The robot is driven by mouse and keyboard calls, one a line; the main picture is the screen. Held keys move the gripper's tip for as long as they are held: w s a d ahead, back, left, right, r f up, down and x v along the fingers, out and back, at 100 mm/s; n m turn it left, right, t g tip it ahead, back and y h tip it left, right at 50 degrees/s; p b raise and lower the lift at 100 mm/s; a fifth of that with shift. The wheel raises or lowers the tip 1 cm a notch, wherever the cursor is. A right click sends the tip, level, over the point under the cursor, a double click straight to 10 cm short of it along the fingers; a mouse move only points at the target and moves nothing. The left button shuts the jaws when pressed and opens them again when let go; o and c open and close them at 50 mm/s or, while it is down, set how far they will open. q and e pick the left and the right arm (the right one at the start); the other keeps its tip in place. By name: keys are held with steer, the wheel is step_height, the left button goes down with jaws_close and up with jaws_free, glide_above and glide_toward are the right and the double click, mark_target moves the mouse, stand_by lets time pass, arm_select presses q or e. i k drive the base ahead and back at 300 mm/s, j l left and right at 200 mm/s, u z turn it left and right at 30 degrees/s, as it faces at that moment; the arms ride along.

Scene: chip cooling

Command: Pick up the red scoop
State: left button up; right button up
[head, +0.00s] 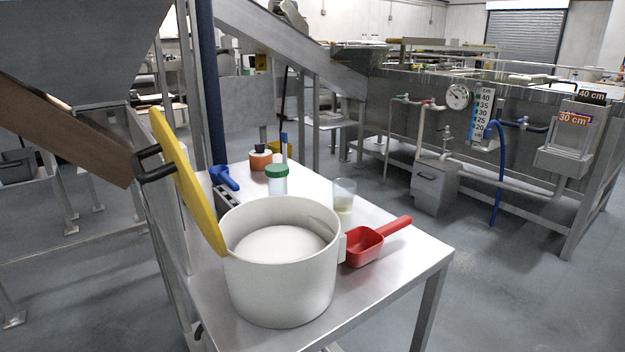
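The red scoop (364,247) is on the metal table (405,262), close to the right side of a large white bucket (283,290). Its bowl is open upward and its handle points to the back right, toward the table's right edge. The bucket's side tab is very close to the scoop bowl; I cannot tell if they touch. The bucket holds white powder or granules (280,243). Neither of my grippers is in view.
A yellow lid (188,183) with a black handle leans at the bucket's left. Behind stand a clear beaker (344,195), a green-capped jar (277,180), an orange container (261,160) and a blue-handled tool (226,178). The table's front right corner is bare.

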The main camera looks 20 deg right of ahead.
mark_target(365, 243)
steer(key=l+u, duration=0.35)
steer(key=l, duration=0.25)
steer(key=l+u, duration=0.3)
steer(key=l, duration=0.3)
steer(key=k+l+u, duration=0.1)
steer(key=l+u, duration=0.25)
steer(key=l, duration=0.2)
